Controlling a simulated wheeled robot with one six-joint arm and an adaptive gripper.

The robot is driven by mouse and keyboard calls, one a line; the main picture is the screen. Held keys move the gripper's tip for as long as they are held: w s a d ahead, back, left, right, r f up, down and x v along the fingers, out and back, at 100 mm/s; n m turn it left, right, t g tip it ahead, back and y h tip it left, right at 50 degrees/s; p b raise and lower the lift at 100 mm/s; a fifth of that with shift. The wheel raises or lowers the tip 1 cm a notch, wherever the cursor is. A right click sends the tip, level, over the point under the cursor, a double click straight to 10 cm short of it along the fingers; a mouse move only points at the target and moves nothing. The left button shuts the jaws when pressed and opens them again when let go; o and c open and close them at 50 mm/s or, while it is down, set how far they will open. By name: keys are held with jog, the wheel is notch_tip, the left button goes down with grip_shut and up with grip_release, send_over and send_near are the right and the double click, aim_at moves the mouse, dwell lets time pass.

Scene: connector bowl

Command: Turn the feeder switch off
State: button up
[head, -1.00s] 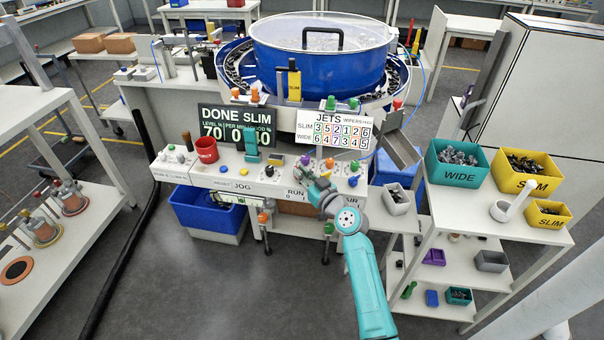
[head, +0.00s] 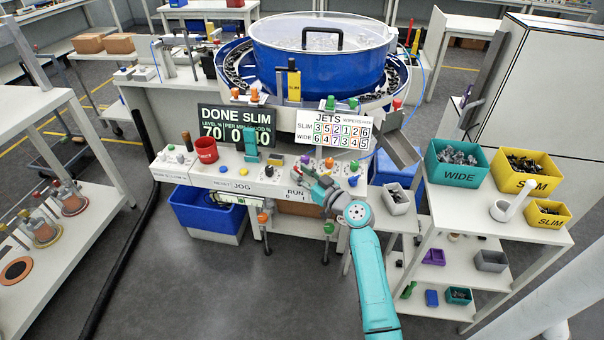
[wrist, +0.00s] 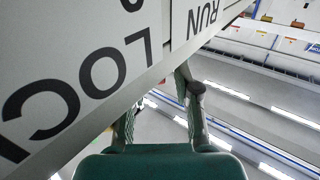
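My gripper (head: 307,178) is at the front of the white control panel (head: 218,178), just right of the RUN label (head: 296,191). In the wrist view its two fingers (wrist: 160,88) stand apart, near the edge of a white surface lettered LOCK and RUN. I see nothing held between them. The feeder switch cannot be made out; my gripper and wrist cover part of the panel by the RUN label. The blue feeder bowl (head: 320,68) with a clear lid stands behind the panel.
A DONE SLIM display (head: 236,124) and a JETS board (head: 333,130) stand above the panel. A red cup (head: 206,150) and several knobs and buttons are on it. A shelf at right holds a teal WIDE bin (head: 459,172) and yellow SLIM bins (head: 524,177).

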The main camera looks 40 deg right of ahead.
jog(key=shift+m+h, duration=0.3)
jog(key=shift+h, duration=0.2)
jog(key=shift+a+m+h, duration=0.1)
jog(key=shift+m+h, duration=0.4)
jog(key=shift+h, duration=0.3)
jog(key=s+a, duration=0.2)
jog(key=s, duration=0.9)
jog(key=s+a+f+m+g, duration=0.1)
jog(key=s+a+f, duration=0.4)
jog(key=s+a, duration=0.2)
jog(key=s+a+f+g+h, duration=0.1)
jog(key=s+a+f+g, duration=0.1)
jog(key=s+a+f, duration=0.3)
jog(key=shift+s+a+m, duration=0.4)
jog(key=shift+s+a, duration=0.7)
jog(key=shift+s, duration=0.05)
jog(key=shift+c, duration=0.2)
